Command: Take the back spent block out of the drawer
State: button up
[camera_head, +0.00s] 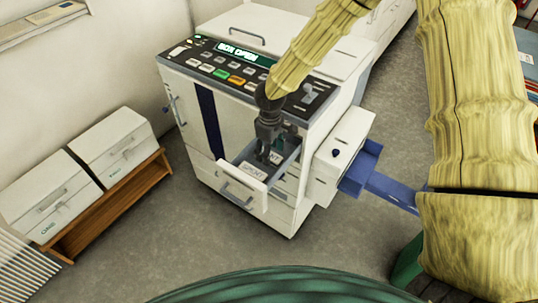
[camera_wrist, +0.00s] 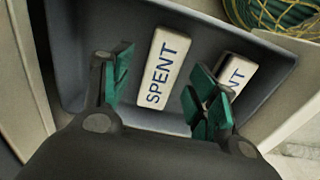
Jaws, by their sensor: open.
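The open drawer (camera_head: 240,186) juts from the front of a white machine. Two white blocks marked SPENT lie in its grey tray: a front block (camera_head: 253,170) near the drawer front, and a back block (camera_head: 275,157) partly hidden by my gripper (camera_head: 268,154). My gripper points down into the drawer. In the wrist view, my open gripper (camera_wrist: 162,85) has green-padded fingers on either side of one SPENT block (camera_wrist: 163,66), with gaps visible. The other block (camera_wrist: 238,74) is partly behind the right finger. The head view suggests the back block is between the fingers.
The machine (camera_head: 215,110) has a button panel with a lit display reading BOX OPEN. A side unit (camera_head: 340,150) and blue tray (camera_head: 375,175) stand right of the drawer. Green and yellow wires (camera_wrist: 275,15) lie beyond the drawer wall. White boxes sit on a wooden stand (camera_head: 115,208) at left.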

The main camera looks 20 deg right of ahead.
jog(key=shift+f, duration=0.95)
jog(key=c, duration=0.9)
jog(key=shift+c, duration=0.2)
notch_tip(320, 180, up, 10)
jog(key=b, duration=0.1)
jog(key=shift+b, duration=0.35)
